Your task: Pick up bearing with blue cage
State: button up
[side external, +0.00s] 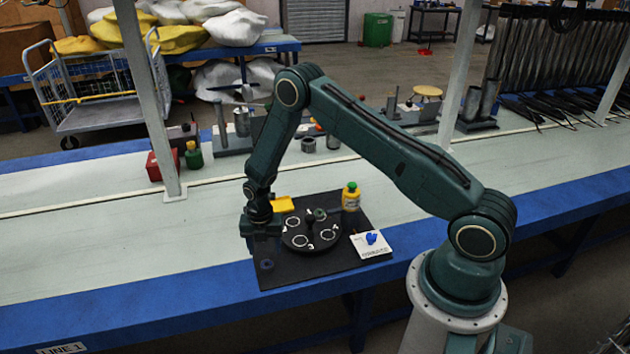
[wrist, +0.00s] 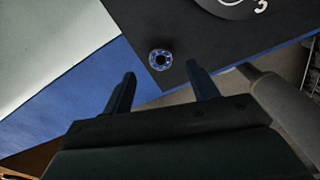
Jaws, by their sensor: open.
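The bearing with blue cage (wrist: 160,59) lies flat on the black mat (wrist: 130,15), close to the mat's corner in the wrist view. It is a small metal ring with blue between its rings. In the side external view the bearing (side external: 267,264) is a small bluish spot near the mat's front left corner. My gripper (wrist: 159,75) is open and empty, with its two fingers pointing toward the bearing, which shows between and just beyond the fingertips. In the side external view my gripper (side external: 263,245) hangs above the left part of the mat. The height gap is hard to tell.
A round black plate with numbered white circles (side external: 310,230) stands on the mat beside my gripper. A yellow block (side external: 283,204), a yellow bottle with green cap (side external: 351,196) and a white card with a blue piece (side external: 372,244) are around it. The bench's blue edge (side external: 200,312) is in front.

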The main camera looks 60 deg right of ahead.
aim_at(267, 263)
jog(key=shift+f, duration=0.25)
jog(key=shift+f, duration=2.5)
jog(key=c, duration=1.1)
jog(key=shift+r, duration=0.1)
notch_tip(267, 263, up, 20)
